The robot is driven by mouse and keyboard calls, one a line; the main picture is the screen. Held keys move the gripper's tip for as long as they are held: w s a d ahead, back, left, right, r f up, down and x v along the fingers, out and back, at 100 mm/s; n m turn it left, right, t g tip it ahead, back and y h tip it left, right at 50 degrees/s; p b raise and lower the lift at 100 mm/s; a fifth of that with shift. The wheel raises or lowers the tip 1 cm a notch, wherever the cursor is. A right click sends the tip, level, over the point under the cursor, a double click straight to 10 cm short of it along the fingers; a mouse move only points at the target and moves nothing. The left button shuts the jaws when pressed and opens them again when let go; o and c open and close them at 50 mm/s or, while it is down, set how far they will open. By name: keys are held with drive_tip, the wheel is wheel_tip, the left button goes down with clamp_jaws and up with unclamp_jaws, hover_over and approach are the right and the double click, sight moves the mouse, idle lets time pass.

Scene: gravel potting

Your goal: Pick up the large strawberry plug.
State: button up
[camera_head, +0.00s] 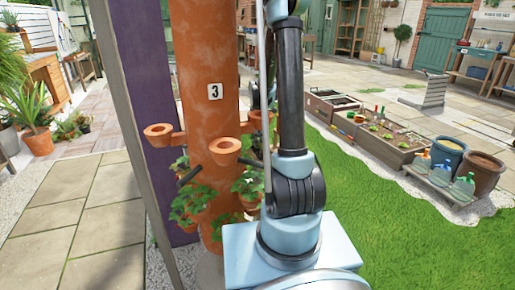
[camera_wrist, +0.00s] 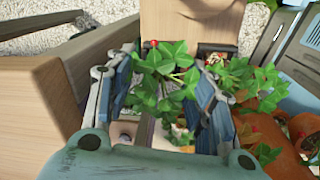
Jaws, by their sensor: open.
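In the wrist view my gripper (camera_wrist: 161,88) is open, with one blue-grey finger on each side of a leafy strawberry plug (camera_wrist: 172,62). The plug has broad green leaves and a small red berry at its upper left. Its lower part is mostly hidden by leaves and my gripper, and I cannot tell whether a finger touches it. A second leafy plant (camera_wrist: 252,82) is just right of the right finger, with red berries. In the head view my gripper is hidden.
Wooden boards (camera_wrist: 45,110) stand close left of my gripper, and another wooden panel (camera_wrist: 190,22) is behind the plug. Terracotta pots (camera_wrist: 283,150) are at lower right. In the head view a terracotta tower (camera_head: 207,60) marked 3 carries planted pockets beside a purple panel (camera_head: 143,80).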

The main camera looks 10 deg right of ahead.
drive_tip(key=shift+f, duration=0.9)
drive_tip(key=c, duration=0.7)
drive_tip(key=shift+r, duration=0.1)
drive_tip(key=shift+c, duration=0.2)
